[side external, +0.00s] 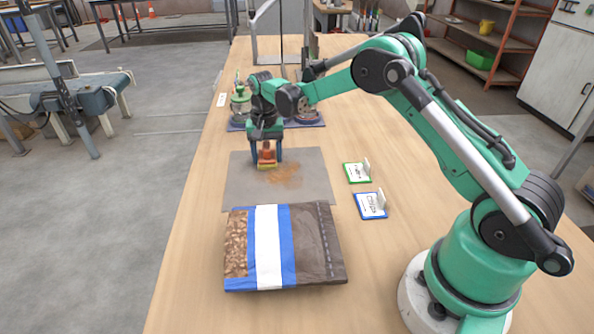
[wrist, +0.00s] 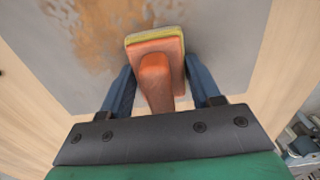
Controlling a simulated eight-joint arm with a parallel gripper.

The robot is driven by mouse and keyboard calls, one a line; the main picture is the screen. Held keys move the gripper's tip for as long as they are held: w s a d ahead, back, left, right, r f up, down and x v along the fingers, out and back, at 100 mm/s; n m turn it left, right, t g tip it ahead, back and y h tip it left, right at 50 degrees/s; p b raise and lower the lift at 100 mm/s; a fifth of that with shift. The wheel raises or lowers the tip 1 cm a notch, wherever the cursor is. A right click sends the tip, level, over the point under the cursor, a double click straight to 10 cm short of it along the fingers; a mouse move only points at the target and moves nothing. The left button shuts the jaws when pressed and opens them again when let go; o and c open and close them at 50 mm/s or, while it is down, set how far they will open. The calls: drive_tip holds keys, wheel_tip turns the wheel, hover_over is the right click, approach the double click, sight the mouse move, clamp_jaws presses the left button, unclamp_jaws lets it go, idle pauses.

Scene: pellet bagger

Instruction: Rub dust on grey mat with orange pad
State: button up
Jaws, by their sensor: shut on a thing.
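The grey mat (side external: 240,190) lies flat on the wooden table, behind the pellet bag. Brown dust (side external: 285,175) is spread over the middle of the mat; it also shows in the wrist view (wrist: 105,30). My gripper (side external: 266,155) is over the mat with its blue fingers on either side of the orange pad's handle. The orange pad (wrist: 157,75) has a yellow underside layer and sits at the edge of the dust, low on or just over the mat; contact is hard to tell. In the wrist view my gripper (wrist: 160,92) is shut on the pad.
A brown, blue and white pellet bag (side external: 270,245) lies in front of the mat. A green-edged card stand (side external: 357,172) and a blue-edged one (side external: 371,205) stand right of it. A dark blue tray (side external: 308,122) with a jar (side external: 240,103) lies behind.

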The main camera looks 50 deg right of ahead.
sight(288, 192)
drive_tip(key=shift+s+a, duration=3.55)
drive_tip(key=shift+s+d, duration=0.7)
drive_tip(key=shift+s, duration=0.1)
drive_tip(key=shift+w+d, duration=4)
drive_tip(key=shift+w, duration=0.1)
drive_tip(key=shift+s+d, duration=0.75)
drive_tip(key=shift+s, duration=0.1)
drive_tip(key=shift+s+a, duration=3.95)
drive_tip(key=shift+a, duration=0.2)
drive_tip(key=shift+d+r, duration=0.1)
drive_tip(key=shift+r, duration=4.05)
